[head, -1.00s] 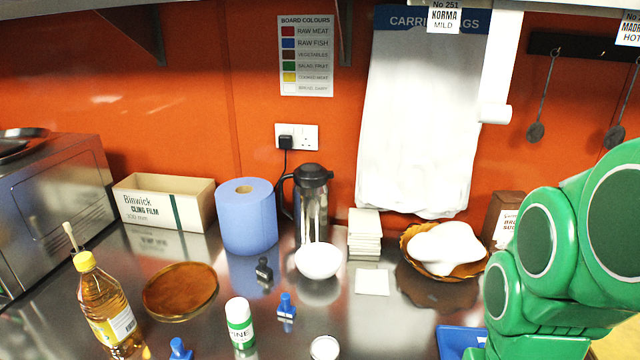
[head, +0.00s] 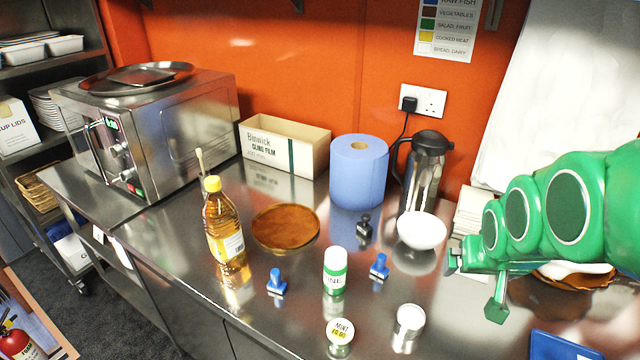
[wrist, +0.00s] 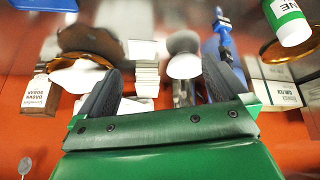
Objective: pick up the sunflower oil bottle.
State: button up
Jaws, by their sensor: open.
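The sunflower oil bottle (head: 222,225), clear with golden oil, a yellow cap and a pale label, stands upright on the steel counter (head: 185,290), left of centre in the head view. My gripper (head: 474,285) is well to its right, above the counter. In the wrist view my gripper (wrist: 164,72) has its two dark fingers spread, with nothing held between them. I cannot make out the oil bottle in the wrist view.
Near the bottle are a round brown board (head: 286,228), a blue stamp-like item (head: 277,283) and a green-and-white container (head: 335,268). Behind stand a cling film box (head: 270,150), blue roll (head: 358,175), flask (head: 425,165) and white bowl (head: 421,231). A steel oven (head: 165,125) stands left.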

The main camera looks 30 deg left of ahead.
jog(key=w+a+n+t+y, duration=0.2)
jog(key=w+a, duration=0.3)
jog(key=a, duration=0.6)
notch_tip(320, 180, up, 2)
jog(key=n+g+y, duration=0.2)
jog(key=n+y, duration=0.6)
jog(key=y, duration=0.6)
send_over(230, 235)
jog(key=s+v, duration=0.1)
jog(key=v, duration=0.3)
jog(key=shift+w+a+r, duration=0.1)
jog(key=shift+w+a, duration=0.2)
notch_tip(230, 235, down, 13)
jog(key=shift+w+d+f, duration=0.1)
jog(key=shift+w+f, duration=0.05)
jog(key=shift+f, duration=0.05)
jog(key=shift+f+x, duration=0.2)
jog(key=shift+x, duration=1.8)
jog(key=shift+f+x, duration=0.2)
jog(key=shift+x, duration=1.75)
jog(key=shift+w, duration=0.1)
jog(key=shift+c, duration=0.5)
